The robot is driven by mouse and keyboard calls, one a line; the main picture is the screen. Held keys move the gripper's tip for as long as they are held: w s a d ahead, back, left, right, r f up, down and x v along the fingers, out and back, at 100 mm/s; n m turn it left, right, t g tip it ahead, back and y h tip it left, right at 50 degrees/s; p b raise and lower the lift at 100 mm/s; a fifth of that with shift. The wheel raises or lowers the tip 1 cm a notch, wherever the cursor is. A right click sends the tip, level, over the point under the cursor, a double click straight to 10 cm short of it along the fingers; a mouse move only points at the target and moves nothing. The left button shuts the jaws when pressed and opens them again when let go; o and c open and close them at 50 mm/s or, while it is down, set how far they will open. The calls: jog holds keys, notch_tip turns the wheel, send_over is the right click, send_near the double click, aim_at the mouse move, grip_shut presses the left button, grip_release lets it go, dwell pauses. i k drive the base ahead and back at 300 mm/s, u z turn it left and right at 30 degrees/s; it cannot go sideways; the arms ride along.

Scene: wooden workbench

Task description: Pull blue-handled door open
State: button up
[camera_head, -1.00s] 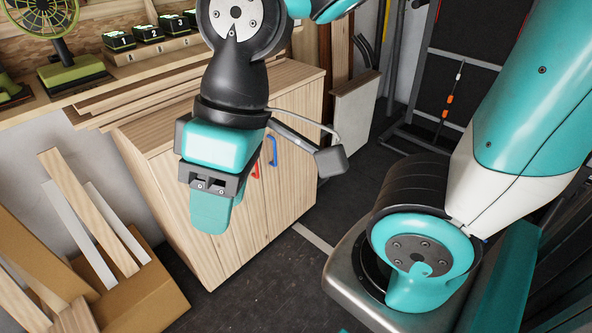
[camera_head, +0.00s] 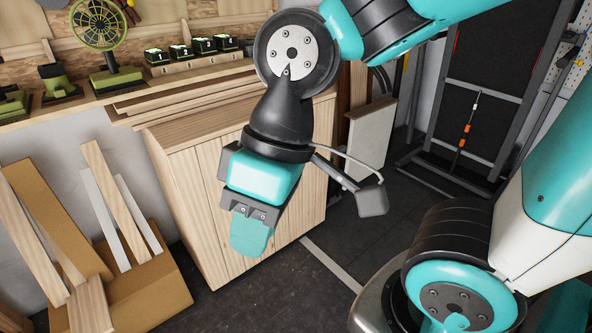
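A light wooden cabinet (camera_head: 207,225) with upright door panels stands left of centre, under the workbench. Its doors look closed where they show. The blue handle and the red handle are hidden behind my arm and gripper. My gripper (camera_head: 250,236), teal and black, hangs in front of the cabinet doors and points down. I see it from its back, so the gap between its fingers is not clear. I cannot tell whether it touches the cabinet or a handle.
The workbench (camera_head: 130,95) carries a green fan (camera_head: 100,28) and several batteries. A white panel (camera_head: 370,135) and a black rack (camera_head: 480,110) stand behind on the right. Dark floor (camera_head: 270,295) is clear before the cabinet.

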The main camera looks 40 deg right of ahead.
aim_at(306, 209)
jog(key=u, duration=0.5)
jog(key=i, duration=1)
jog(key=z, duration=0.65)
